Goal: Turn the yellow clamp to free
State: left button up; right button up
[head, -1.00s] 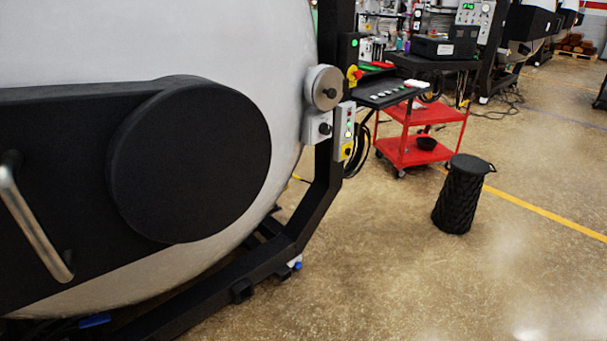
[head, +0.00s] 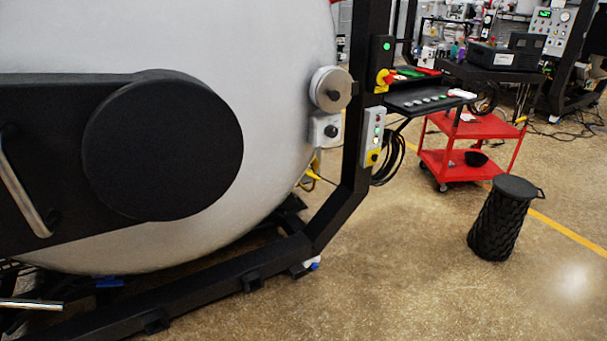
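The large grey round furnace door (head: 270,60) fills the left of the head view. A small yellow part (head: 310,176) shows at the door's lower right edge, partly hidden behind the door and a grey box; it may be the yellow clamp, but it is too small to tell its position. Neither of my grippers is in view.
A black arm with a round disc (head: 163,145) and a metal handle (head: 20,185) crosses the door. A black frame (head: 368,150) carries a switch panel (head: 374,135). A red cart (head: 480,127) and a black stool (head: 497,220) stand right. Floor (head: 400,280) ahead is clear.

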aim_at(308, 173)
jog(key=i+l+u, duration=0.45)
jog(key=i+l, duration=0.25)
jog(key=i, duration=0.15)
jog(key=i+l+u, duration=0.5)
jog(key=i+l, duration=0.25)
jog(key=l, duration=0.25)
